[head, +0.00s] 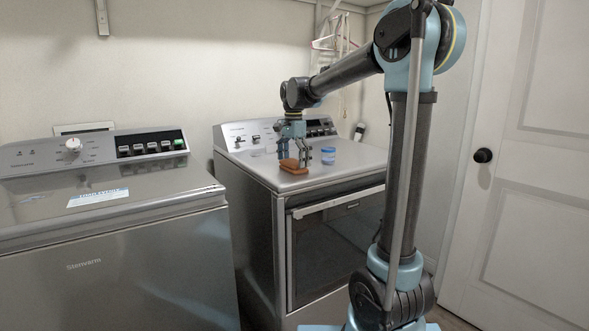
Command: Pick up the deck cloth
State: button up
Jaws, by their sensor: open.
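A small orange-brown folded cloth (294,170), which I take to be the deck cloth, lies on the top of the right-hand machine (335,170), near its front left corner. My gripper (293,160) points down at the cloth, with its fingers open at or just above it. I cannot tell whether the fingers touch the cloth or reach around it. The lower fingertips are small and partly merge with the cloth in this view.
A blue jar (328,156) stands on the same top, close to the right of my gripper. A raised control panel (270,134) runs along the back. A top-load washer (100,195) stands at left, and a white door (530,160) is at right.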

aim_at(294, 161)
jog(key=shift+f, duration=0.25)
jog(key=c, duration=0.8)
jog(key=shift+o, duration=0.2)
jog(key=shift+r, duration=0.15)
notch_tip(294, 161, up, 10)
jog(key=shift+f, duration=0.1)
jog(key=o, duration=0.4)
jog(key=c, duration=0.4)
